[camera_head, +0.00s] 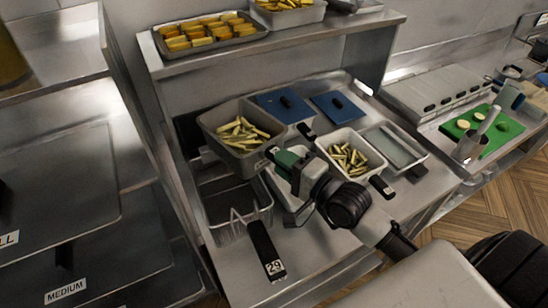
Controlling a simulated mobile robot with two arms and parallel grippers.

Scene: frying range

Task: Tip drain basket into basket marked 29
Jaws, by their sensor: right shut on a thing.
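The drain basket (246,165) is a grey metal container with pale fries (240,132) lying in it. My right gripper (279,160) is shut on its handle at the right side, holding it raised over the counter. It looks close to level, with the fries inside. The wire basket marked 29 (239,238) stands below and in front of it. Its black handle with the white 29 label (266,250) points toward me. The raised container hides part of its back; the visible interior looks empty. My left gripper is not in view.
A second container of fries (374,151) stands to the right, beside a flat lidded pan (394,146). Blue lids (337,107) lie behind. A shelf (300,42) with trays of food overhangs the back. A green board (484,132) lies farther right.

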